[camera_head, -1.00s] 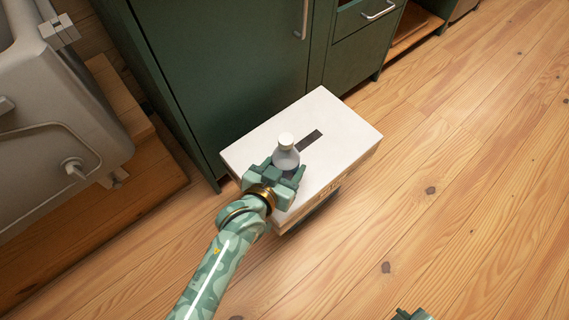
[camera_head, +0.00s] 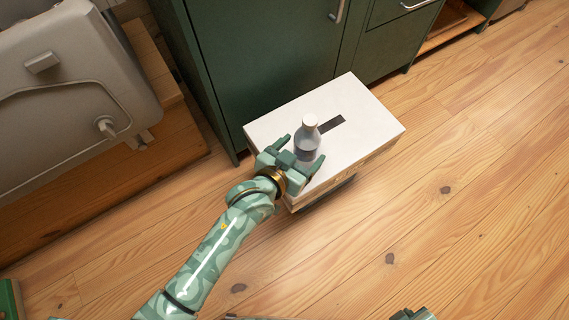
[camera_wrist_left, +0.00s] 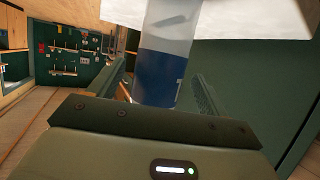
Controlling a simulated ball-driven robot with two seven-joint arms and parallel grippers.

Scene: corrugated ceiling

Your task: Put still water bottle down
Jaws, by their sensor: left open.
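The still water bottle (camera_head: 308,136) has a white cap and a grey-clear body. It stands on the white top of a box (camera_head: 372,118). My left gripper (camera_head: 297,150) is open, with one finger on each side of the bottle's near side. In the left wrist view the bottle (camera_wrist_left: 165,62) shows a clear upper part and a blue lower part, between the two spread fingers (camera_wrist_left: 160,92), with gaps visible beside it. The bottle's base is partly hidden by the gripper. At the bottom edge of the head view a small part of my right arm shows; its fingers cannot be made out.
A green cabinet (camera_head: 260,60) stands behind the box. A grey appliance (camera_head: 65,90) on a wooden base is at the left. The wooden floor (camera_head: 480,180) to the right is clear.

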